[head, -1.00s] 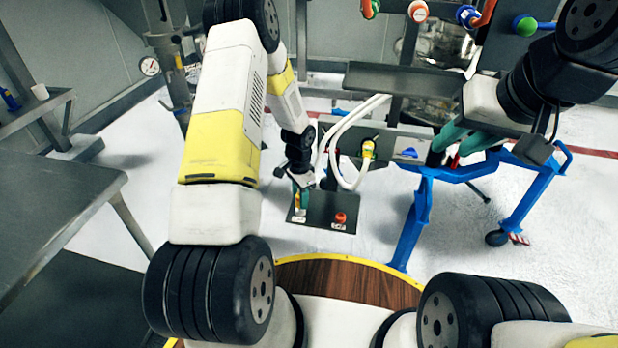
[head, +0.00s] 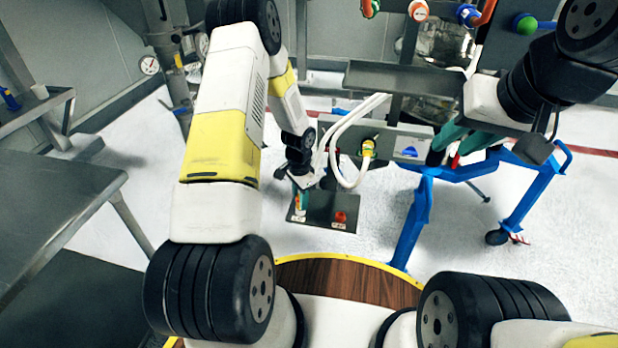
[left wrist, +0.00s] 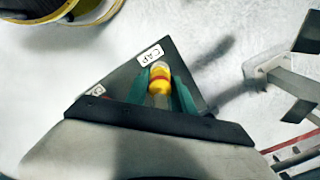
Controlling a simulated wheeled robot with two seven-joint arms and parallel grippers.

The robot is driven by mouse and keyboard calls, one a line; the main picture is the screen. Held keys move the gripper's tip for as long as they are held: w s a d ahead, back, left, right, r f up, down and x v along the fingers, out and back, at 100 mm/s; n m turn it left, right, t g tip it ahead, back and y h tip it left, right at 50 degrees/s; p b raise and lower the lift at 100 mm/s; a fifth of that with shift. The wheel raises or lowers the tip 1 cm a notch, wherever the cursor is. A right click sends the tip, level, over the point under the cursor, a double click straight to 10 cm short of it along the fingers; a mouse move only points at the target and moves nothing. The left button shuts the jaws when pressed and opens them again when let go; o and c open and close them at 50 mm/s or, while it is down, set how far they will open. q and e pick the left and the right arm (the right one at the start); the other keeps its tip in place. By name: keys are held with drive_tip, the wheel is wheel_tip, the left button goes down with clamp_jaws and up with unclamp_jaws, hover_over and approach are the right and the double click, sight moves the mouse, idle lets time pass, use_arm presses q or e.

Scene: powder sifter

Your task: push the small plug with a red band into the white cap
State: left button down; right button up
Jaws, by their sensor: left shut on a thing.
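My left gripper (head: 302,205) reaches down over the left part of a dark tray (head: 320,222). In the left wrist view its two teal fingers (left wrist: 161,90) are shut on the small plug, a yellow piece with a red band (left wrist: 158,79). A pale end shows at the plug's far tip, beside the CAP label (left wrist: 150,54). I cannot tell whether this pale part is the white cap or how deep the plug sits. My right gripper (head: 450,155) hangs at the upper right, its teal fingers apart, away from the tray.
A red round thing (head: 340,216) stands on the tray's right part. White hoses (head: 345,140) hang close behind my left gripper. A blue stand (head: 422,215) is right of the tray. A grey table (head: 60,205) is at the left.

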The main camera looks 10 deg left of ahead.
use_arm(q)
drive_tip(key=shift+f, duration=0.45)
drive_tip(key=c, duration=1)
unclamp_jaws()
